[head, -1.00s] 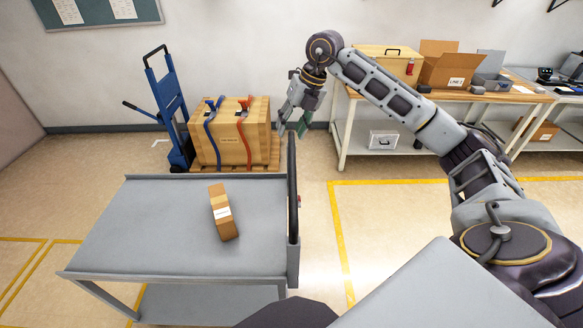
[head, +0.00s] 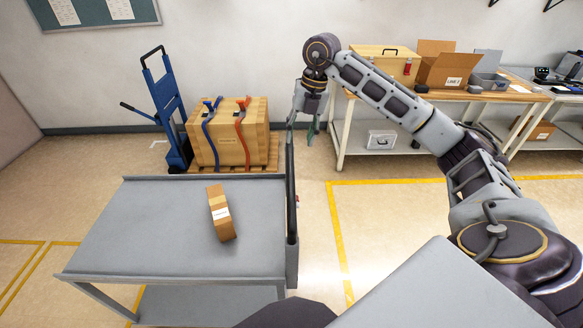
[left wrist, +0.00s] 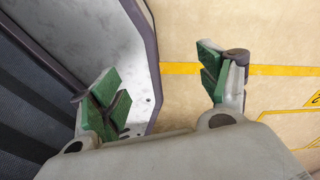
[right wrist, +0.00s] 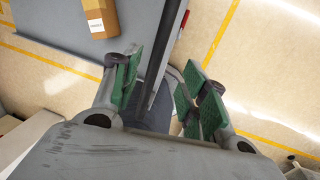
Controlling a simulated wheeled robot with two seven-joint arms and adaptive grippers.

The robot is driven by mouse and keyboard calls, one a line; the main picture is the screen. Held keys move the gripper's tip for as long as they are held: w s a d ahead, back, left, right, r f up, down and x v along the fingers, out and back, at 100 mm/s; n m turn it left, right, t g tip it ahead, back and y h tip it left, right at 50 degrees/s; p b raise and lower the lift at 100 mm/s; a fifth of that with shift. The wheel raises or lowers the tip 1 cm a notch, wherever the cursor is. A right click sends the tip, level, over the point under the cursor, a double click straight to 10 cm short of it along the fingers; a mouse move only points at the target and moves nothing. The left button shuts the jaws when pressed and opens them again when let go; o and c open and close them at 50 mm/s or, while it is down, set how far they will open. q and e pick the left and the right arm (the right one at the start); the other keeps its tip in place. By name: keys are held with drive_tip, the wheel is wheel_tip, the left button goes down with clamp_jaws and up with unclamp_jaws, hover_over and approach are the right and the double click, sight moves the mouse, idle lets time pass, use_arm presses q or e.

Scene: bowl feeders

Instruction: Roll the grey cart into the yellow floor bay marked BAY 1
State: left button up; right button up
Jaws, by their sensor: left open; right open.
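The grey cart (head: 120,225) stands at the lower left of the head view, with its dark upright handle (head: 291,200) on its right side. My right gripper (head: 302,122) is open and points down at the top of the handle. In the right wrist view the handle bar (right wrist: 165,55) runs between the open green fingers of this gripper (right wrist: 160,85); contact cannot be told. My left gripper (left wrist: 160,85) is open and empty in its wrist view, and is not seen in the head view. Yellow bay lines (head: 340,240) mark the floor right of the cart; no BAY 1 lettering is readable.
A brown box (head: 220,212) lies on the cart top. A blue hand truck (head: 170,110) and a strapped wooden crate (head: 228,140) on a pallet stand behind the cart. A workbench (head: 430,95) lines the back right.

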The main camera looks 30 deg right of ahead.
sight(291, 168)
drive_tip(key=f, duration=0.4)
drive_tip(key=a+f, duration=0.1)
drive_tip(key=f, duration=0.2)
drive_tip(key=w+a+f+p, duration=0.1)
drive_tip(key=f, duration=0.3)
drive_tip(key=shift+w+f, duration=0.1)
drive_tip(key=shift+f, duration=0.75)
drive_tip(key=shift+w+a+f, duration=0.1)
drive_tip(key=shift+f, duration=0.05)
drive_tip(key=shift+c, duration=0.5)
drive_tip(key=c, duration=0.5)
clamp_jaws()
use_arm(q)
drive_tip(key=shift+s+d+r, duration=0.25)
drive_tip(key=shift+d+r, duration=0.15)
drive_tip(key=shift+r, duration=0.05)
